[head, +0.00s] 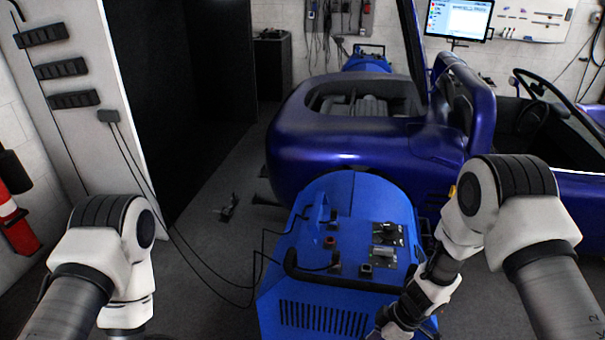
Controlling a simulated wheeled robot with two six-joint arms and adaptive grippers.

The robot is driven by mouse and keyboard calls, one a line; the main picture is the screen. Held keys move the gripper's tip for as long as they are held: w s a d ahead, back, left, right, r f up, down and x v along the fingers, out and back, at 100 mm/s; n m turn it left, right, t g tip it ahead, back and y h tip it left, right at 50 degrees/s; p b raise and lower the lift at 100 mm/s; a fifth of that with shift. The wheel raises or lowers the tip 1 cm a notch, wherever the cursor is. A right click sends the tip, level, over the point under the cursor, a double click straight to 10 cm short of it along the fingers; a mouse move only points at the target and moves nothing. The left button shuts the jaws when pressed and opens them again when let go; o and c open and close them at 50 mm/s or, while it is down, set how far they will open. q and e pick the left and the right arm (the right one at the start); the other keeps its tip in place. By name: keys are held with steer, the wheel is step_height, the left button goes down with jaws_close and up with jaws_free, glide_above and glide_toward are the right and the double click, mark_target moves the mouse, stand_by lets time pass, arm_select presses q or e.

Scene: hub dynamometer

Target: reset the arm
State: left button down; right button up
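My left arm (105,250) comes in from the lower left, bent at a white joint. Its lower part runs down out of the picture, and its gripper is not in view. My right arm (510,205) comes in from the lower right and bends down and left. Its wrist (420,295) is over the front right part of the blue dynamometer unit (325,290). The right gripper is beyond the bottom edge, so I cannot see its fingers or whether it holds anything.
A dark blue open car (360,145) stands behind the unit. The unit carries a black handle bar (335,282) and a small control panel (385,245). Black cables (205,265) hang from a white cabinet (110,60) at left. A fire extinguisher (15,220) is at far left.

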steer(key=s+f+m+b, duration=0.7)
steer(key=s+f+m, duration=0.5)
steer(key=s, duration=0.6)
steer(key=s+d+m+h, duration=0.2)
steer(key=s+d+h, duration=0.2)
steer(key=s+d, duration=0.2)
steer(key=d, duration=0.2)
steer(key=shift+d+m+t+h, duration=0.3)
steer(key=shift+d+m+h, duration=0.05)
steer(key=shift+m+h, duration=0.05)
